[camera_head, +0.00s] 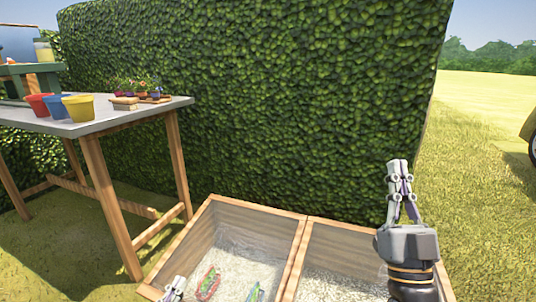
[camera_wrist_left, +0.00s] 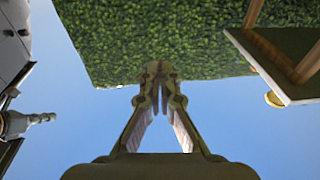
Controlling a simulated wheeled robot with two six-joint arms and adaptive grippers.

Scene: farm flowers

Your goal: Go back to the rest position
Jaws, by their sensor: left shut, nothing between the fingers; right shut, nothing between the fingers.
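My right gripper (camera_head: 399,178) points up at the right of the head view, in front of the hedge and over the right part of the wooden box. Its fingers are together and hold nothing. My left gripper (camera_head: 176,287) shows only as a small tip at the bottom edge of the head view, by the left part of the box. In the left wrist view my left gripper (camera_wrist_left: 160,80) has its fingertips together with nothing between them.
A wooden box (camera_head: 303,250) with two compartments stands low in front; red and green items (camera_head: 208,283) lie in the left one. A table (camera_head: 110,115) with coloured pots (camera_head: 78,107) stands at left. A tall hedge (camera_head: 270,90) closes the back; open grass (camera_head: 480,190) lies at right.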

